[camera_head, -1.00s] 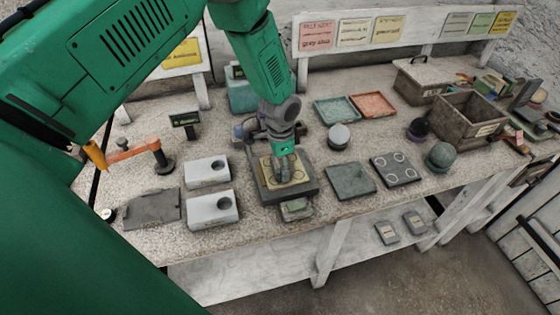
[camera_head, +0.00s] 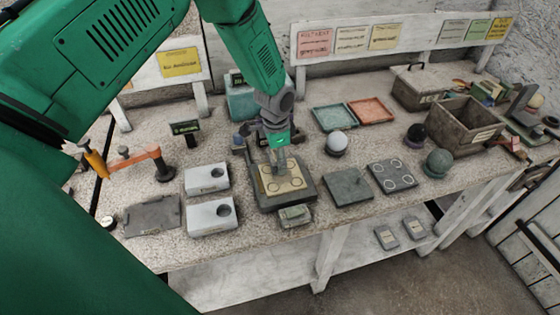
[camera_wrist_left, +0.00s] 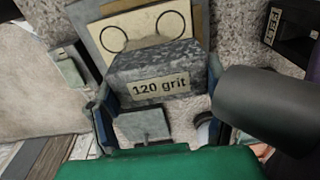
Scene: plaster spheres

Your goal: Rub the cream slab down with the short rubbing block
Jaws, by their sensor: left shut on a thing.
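The cream slab (camera_head: 286,184) lies on a dark grey base (camera_head: 303,196) in the middle of the bench. Drawn rings show on its face, and in the left wrist view the slab (camera_wrist_left: 112,22) is just beyond the block. My left gripper (camera_head: 277,156) reaches down from above at the slab's back part. It is shut on a speckled grey block (camera_wrist_left: 155,62) labelled "120 grit". The block overlaps the slab in that view, and I cannot tell whether they touch. My right gripper is not in view.
Two white blocks with holes (camera_head: 211,217) and a dark plate (camera_head: 153,215) lie left of the slab. A small labelled block (camera_head: 295,215) sits at its front. A grey-green tile (camera_head: 348,187) and a ringed dark tile (camera_head: 393,175) lie right. An orange-armed fixture (camera_head: 135,160) stands left.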

